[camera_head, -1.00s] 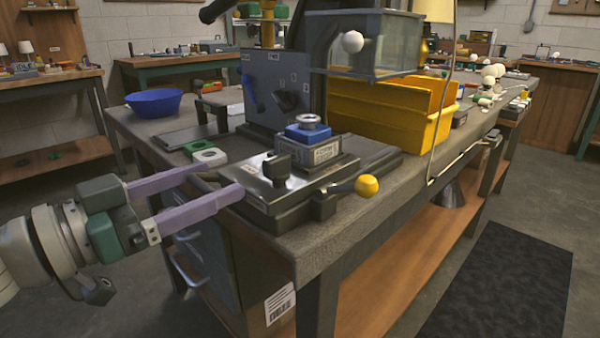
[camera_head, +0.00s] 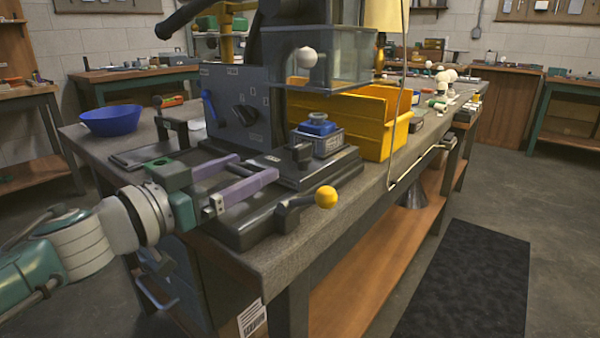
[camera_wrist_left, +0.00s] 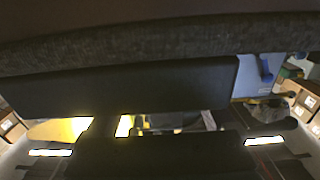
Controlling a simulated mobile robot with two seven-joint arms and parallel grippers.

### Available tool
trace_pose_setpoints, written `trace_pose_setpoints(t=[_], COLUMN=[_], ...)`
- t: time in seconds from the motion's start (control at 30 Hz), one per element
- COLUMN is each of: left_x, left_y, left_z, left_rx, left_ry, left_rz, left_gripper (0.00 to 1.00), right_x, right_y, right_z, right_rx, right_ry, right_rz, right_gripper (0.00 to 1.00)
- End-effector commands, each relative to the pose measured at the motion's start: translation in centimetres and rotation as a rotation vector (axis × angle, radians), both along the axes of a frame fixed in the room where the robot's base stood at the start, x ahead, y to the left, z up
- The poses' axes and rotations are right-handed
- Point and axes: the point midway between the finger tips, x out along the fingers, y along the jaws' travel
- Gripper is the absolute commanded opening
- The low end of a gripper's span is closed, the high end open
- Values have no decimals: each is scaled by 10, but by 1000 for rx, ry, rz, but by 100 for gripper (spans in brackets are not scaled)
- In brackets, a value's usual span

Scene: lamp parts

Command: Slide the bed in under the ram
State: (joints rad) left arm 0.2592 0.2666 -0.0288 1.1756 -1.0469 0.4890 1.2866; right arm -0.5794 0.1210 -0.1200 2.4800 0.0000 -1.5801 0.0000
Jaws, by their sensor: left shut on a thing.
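The bed (camera_head: 287,168) is a dark plate on a longer black base (camera_head: 255,228) near the bench's corner. My left gripper (camera_head: 258,165), with purple fingers, reaches in from the left and is shut on the bed's near end. The press's dark upright body (camera_head: 287,45) stands behind the bed. I cannot make out its ram clearly. In the left wrist view, a dark bar (camera_wrist_left: 130,86) crosses close to the camera. My right gripper is not in view.
A yellow-balled lever (camera_head: 326,197) sticks out at the base's front. A yellow bin (camera_head: 372,128) stands behind the block. A grey panel (camera_head: 240,105) rises behind the fingers, and a blue bowl (camera_head: 110,121) sits at the bench's back left.

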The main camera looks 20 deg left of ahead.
Motion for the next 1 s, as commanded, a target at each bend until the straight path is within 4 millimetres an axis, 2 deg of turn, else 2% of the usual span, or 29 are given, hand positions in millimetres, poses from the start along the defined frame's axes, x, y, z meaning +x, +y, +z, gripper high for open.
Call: trace_pose_setpoints(t=[0.03,0.07,0.17,0.4,0.53,0.8,1.0], left_x=[0,0,0,-1,-9,-56,-83], left_y=[3,3,3,2,5,25,36], left_z=[-3,-3,-3,-2,-1,-1,-2], left_rx=[8,9,8,6,7,8,7], left_ry=[6,7,6,4,6,9,7], left_rz=[11,11,10,6,6,6,7], left_gripper=[0,89,100,100,100,100,100], right_x=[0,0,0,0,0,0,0], right_y=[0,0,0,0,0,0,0], right_z=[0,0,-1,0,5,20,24], right_rx=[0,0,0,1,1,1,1], right_ry=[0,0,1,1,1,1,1], right_rz=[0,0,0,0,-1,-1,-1], right_gripper=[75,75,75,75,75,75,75])
